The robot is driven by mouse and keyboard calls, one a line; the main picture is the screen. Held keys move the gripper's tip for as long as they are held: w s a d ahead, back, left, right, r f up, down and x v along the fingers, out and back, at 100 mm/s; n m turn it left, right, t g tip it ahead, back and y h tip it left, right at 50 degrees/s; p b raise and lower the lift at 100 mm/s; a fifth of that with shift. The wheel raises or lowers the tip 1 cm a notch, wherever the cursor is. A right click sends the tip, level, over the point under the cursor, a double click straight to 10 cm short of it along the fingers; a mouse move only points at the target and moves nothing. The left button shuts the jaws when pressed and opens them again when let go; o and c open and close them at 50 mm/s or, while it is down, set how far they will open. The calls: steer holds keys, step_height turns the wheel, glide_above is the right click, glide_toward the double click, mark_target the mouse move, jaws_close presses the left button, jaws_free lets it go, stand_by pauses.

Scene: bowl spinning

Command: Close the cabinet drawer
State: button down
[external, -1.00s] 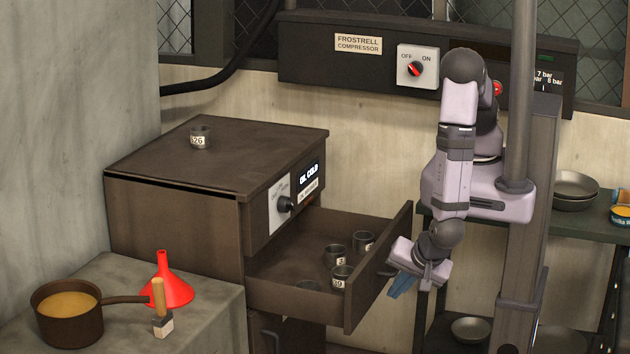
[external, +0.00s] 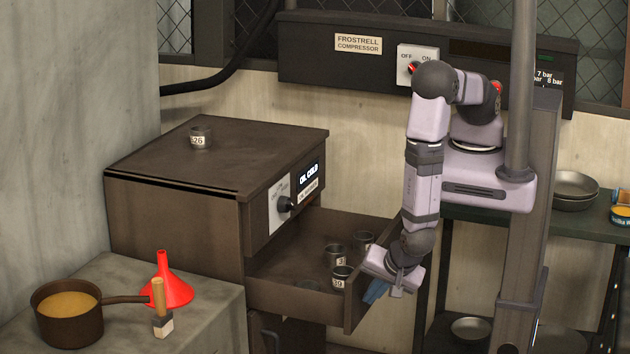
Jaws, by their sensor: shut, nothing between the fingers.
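The cabinet (external: 190,215) is a dark brown box with a drawer (external: 275,297) pulled well out toward the lower right. Several small metal cups, some with numbered labels, are in the drawer, including one labelled cup (external: 341,277). My gripper (external: 375,291) has blue fingertips and is shut and empty. It is at the outer face of the drawer front, near its middle. My wrist hides the handle and part of the front, and I cannot tell whether the fingers touch it.
A cup (external: 200,138) stands on the cabinet top. A pan (external: 67,312), a red funnel (external: 164,283) and a brush (external: 160,308) are on the left counter. Shelves with bowls (external: 574,186) stand at the right. A compressor panel (external: 358,67) is on the back wall.

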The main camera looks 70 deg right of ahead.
steer(key=w+b, duration=0.1)
steer(key=w, duration=2.2)
steer(key=shift+w, duration=0.9)
steer(key=shift+w+r, duration=0.2)
steer(key=s+p, duration=0.1)
steer(key=s, duration=0.4)
steer(key=shift+p, duration=0.4)
steer(key=b+v, duration=0.3)
steer(key=v, duration=0.6)
steer(key=shift+a+r, duration=0.2)
steer(key=shift+r, duration=0.05)
